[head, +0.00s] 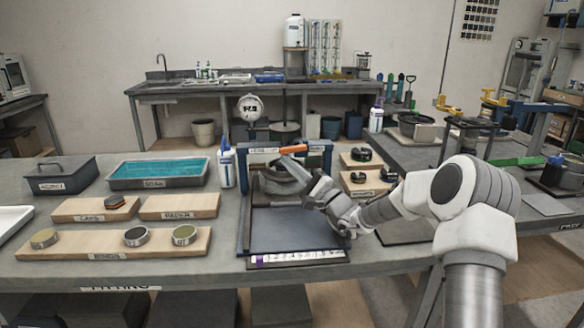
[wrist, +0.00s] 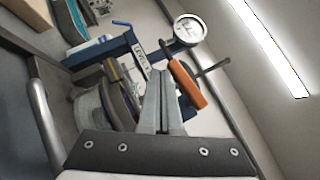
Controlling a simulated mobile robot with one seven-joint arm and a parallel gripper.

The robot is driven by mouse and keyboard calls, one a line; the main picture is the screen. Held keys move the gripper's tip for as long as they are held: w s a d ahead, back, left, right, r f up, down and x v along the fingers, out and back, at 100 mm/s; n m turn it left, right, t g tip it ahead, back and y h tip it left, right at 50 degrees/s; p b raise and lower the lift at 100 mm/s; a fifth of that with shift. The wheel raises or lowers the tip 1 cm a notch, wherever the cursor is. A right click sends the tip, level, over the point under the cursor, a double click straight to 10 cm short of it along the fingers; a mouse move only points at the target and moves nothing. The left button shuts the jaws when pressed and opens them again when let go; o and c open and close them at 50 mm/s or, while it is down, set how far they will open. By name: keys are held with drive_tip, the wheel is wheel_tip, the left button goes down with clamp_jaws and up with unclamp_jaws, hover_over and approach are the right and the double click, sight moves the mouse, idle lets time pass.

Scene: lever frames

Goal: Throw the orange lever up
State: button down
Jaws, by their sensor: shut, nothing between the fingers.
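The orange lever (head: 293,149) is a short handle on the blue frame (head: 243,158) of a press-like device on the bench. In the head view it lies close to level, sticking out at the front of the frame. In the wrist view the orange lever (wrist: 187,84) shows as a thick grip on a dark rod, just right of my fingertips. My gripper (head: 291,164) is shut and empty, close below the lever in the head view. In the wrist view my gripper's fingers (wrist: 162,76) are together beside the lever. I cannot tell whether they touch it.
A round gauge (head: 250,107) stands above the frame; it also shows in the wrist view (wrist: 189,28). A spray bottle (head: 226,165) stands left of the frame. Wooden boards with dark parts (head: 366,180) lie to the right. A teal tray (head: 158,172) is at left.

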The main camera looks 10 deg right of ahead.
idle(0.7)
drive_tip(key=v, duration=0.7)
drive_tip(key=shift+s+p, duration=0.2)
drive_tip(key=shift+p, duration=0.25)
drive_tip(key=s+a+r+n+g+y, duration=0.2)
drive_tip(key=s+a+r+n+g, duration=0.1)
drive_tip(key=s+a+n+g, duration=0.65)
drive_tip(key=s+a+n+g+h, duration=0.3)
drive_tip(key=s+a+g+h, duration=0.15)
drive_tip(key=s, duration=0.85)
drive_tip(key=s+d+n+t+h, duration=0.2)
drive_tip(key=s+d+h, duration=1)
drive_tip(key=s+d, duration=0.4)
drive_tip(key=shift+s+d+t, duration=0.35)
drive_tip(key=shift+s+t, duration=0.05)
drive_tip(key=shift+s, duration=0.3)
